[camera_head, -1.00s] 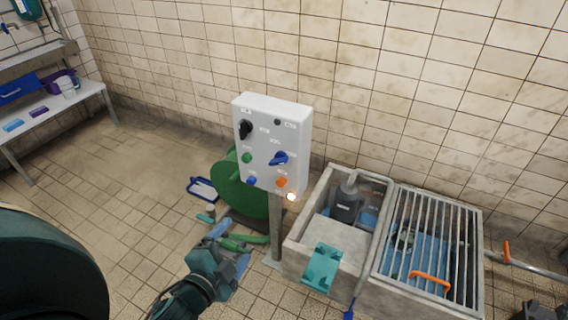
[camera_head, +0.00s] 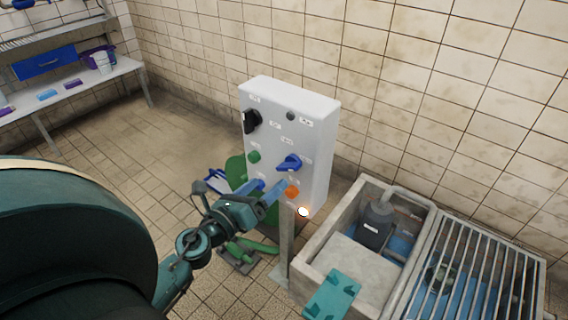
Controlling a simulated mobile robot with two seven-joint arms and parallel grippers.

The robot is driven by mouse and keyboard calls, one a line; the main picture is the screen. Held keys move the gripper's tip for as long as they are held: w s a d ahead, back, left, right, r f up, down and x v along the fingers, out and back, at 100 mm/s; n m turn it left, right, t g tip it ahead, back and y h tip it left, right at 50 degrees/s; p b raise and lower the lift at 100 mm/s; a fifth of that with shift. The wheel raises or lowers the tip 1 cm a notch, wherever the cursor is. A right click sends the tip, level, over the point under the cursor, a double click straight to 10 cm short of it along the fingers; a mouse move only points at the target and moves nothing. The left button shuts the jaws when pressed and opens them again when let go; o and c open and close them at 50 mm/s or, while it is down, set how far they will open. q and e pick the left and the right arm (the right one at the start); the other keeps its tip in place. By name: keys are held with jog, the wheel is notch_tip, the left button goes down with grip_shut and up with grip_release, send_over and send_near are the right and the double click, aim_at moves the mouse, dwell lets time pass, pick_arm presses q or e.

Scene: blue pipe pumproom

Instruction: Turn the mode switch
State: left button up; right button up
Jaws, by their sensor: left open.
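A white control box (camera_head: 275,140) stands on a grey post. It carries a black rotary knob (camera_head: 252,121) at upper left and a blue rotary switch (camera_head: 289,163) at right. The labels are too small to read, so I cannot tell which is the mode switch. My left gripper (camera_head: 267,189) is open and empty, its blue fingers pointing at the lower part of the box, below the blue switch. I cannot tell whether they touch the box. My right gripper is not in view.
The box also has a green button (camera_head: 254,156) and an orange button (camera_head: 292,192). A green hose reel (camera_head: 236,170) is behind my gripper. A concrete sump (camera_head: 350,262) with a metal grate (camera_head: 480,270) stands at right. A bench (camera_head: 90,88) is at far left.

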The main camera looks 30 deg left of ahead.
aim_at(284, 169)
pick_arm(q)
jog(key=w, duration=0.2)
jog(key=w+p, duration=0.1)
jog(key=w, duration=0.4)
jog(key=shift+w+d, duration=0.3)
jog(key=shift+c, duration=0.2)
jog(key=c, duration=1)
